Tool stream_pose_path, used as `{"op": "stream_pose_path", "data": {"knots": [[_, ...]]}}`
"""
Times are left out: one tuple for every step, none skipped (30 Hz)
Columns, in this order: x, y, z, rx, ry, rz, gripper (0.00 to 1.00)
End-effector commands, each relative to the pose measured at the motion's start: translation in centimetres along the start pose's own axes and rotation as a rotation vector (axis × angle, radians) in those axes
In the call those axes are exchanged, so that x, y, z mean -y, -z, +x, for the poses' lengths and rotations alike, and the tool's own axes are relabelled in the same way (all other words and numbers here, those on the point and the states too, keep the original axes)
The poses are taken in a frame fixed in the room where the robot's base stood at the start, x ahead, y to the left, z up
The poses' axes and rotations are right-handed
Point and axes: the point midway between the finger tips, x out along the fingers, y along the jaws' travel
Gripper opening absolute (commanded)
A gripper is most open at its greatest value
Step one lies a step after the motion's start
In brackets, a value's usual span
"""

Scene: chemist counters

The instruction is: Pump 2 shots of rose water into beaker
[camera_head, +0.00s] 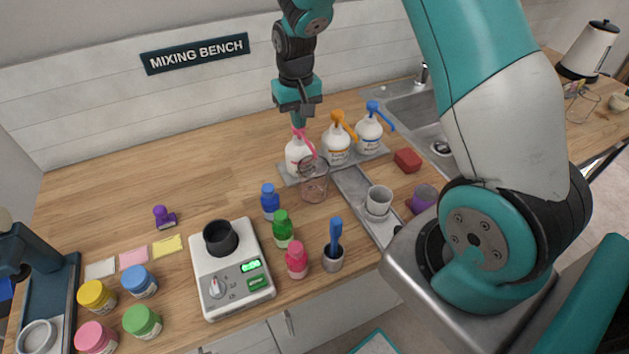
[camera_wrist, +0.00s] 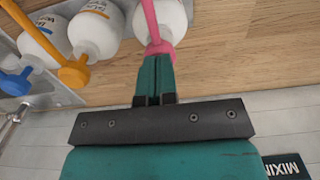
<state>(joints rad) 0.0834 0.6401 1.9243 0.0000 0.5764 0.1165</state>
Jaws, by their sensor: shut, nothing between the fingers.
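The pink-pump bottle (camera_head: 297,160) has a white body and stands at the left end of a row of pump bottles on a grey tray. It is the likely rose water, though its label is not readable. In the wrist view, this bottle (camera_wrist: 173,14) shows beyond my fingertips. My gripper (camera_head: 299,122) is shut and empty, pointing down right above the pink pump head. In the wrist view, my gripper (camera_wrist: 155,62) overlaps the pump head; I cannot tell whether they touch. A clear glass beaker (camera_head: 315,187) with a pinkish tint stands in front of the bottle, under its spout.
Orange-pump (camera_head: 336,152) and blue-pump (camera_head: 369,134) bottles stand close on the right. A scale (camera_head: 226,287) with a dark cup, several small bottles and jars fill the front left. A sink (camera_head: 400,101) lies behind right. The back-left counter is clear.

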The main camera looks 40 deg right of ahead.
Motion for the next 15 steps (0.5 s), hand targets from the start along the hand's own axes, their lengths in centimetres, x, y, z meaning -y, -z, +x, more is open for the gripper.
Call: {"op": "stream_pose_path", "data": {"knots": [[0.0, -0.04, 0.41, 0.002, 0.0, 0.0, 0.0], [0.0, -0.05, 0.52, 0.002, 0.0, 0.0, 0.0], [0.0, -0.05, 0.67, 0.002, 0.0, 0.0, 0.0], [0.0, -0.05, 0.79, 0.002, 0.0, 0.0, 0.0], [0.0, -0.04, 0.69, 0.001, 0.0, 0.0, 0.0], [0.0, -0.05, 0.64, 0.002, 0.0, 0.0, 0.0], [0.0, -0.05, 0.64, 0.002, 0.0, 0.0, 0.0], [0.0, -0.05, 0.65, 0.002, 0.0, 0.0, 0.0], [0.0, -0.06, 0.66, 0.002, 0.0, 0.0, 0.0], [0.0, -0.06, 0.66, 0.002, 0.0, 0.0, 0.0], [0.0, -0.07, 0.64, 0.002, 0.0, 0.0, 0.0], [0.0, -0.07, 0.57, 0.002, 0.0, 0.0, 0.0], [0.0, -0.07, 0.49, 0.002, 0.0, 0.0, 0.0], [0.0, -0.07, 0.37, 0.002, 0.0, 0.0, 0.0], [0.0, -0.07, 0.18, 0.002, 0.0, 0.0, 0.0]]}}
